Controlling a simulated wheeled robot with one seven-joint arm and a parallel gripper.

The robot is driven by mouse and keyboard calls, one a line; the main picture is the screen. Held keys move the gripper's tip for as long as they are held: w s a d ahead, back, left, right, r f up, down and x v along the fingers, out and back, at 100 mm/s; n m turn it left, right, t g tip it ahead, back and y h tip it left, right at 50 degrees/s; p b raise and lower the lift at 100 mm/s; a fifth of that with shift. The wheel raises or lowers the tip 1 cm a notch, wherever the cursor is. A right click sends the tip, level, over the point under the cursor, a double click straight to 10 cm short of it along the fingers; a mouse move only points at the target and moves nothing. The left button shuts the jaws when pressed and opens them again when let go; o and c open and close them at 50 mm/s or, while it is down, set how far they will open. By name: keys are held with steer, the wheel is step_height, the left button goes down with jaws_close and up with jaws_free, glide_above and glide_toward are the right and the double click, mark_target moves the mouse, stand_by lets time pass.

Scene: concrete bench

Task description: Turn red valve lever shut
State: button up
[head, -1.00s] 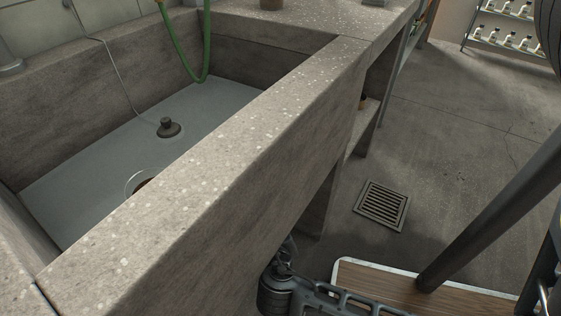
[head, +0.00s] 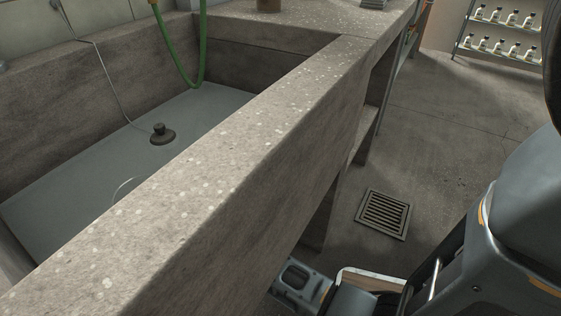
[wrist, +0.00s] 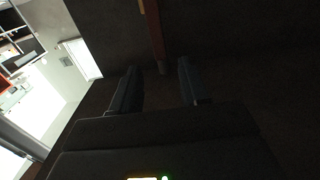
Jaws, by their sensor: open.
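A dark red bar (wrist: 154,35), which looks like the valve lever, hangs down from the top edge of the wrist view. My gripper (wrist: 157,66) is open, with one dark finger to the left of the bar and one to the right. The bar's lower end shows between the fingertips, with a gap on both sides; whether it is in depth between them I cannot tell. The valve body is not visible. In the head view neither the lever nor my gripper's fingers show; the bench wall hides the space under it.
A concrete sink (head: 230,160) fills the left of the head view, with a black plug (head: 162,134) and a green hose (head: 184,70) in it. A floor drain (head: 383,213) lies in open floor on the right. A bottle shelf (head: 505,30) stands at the back right.

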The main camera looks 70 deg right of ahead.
steer(key=x, duration=0.4)
steer(key=shift+d+b, duration=0.3)
steer(key=shift+d, duration=0.1)
jaws_close()
stand_by(0.4)
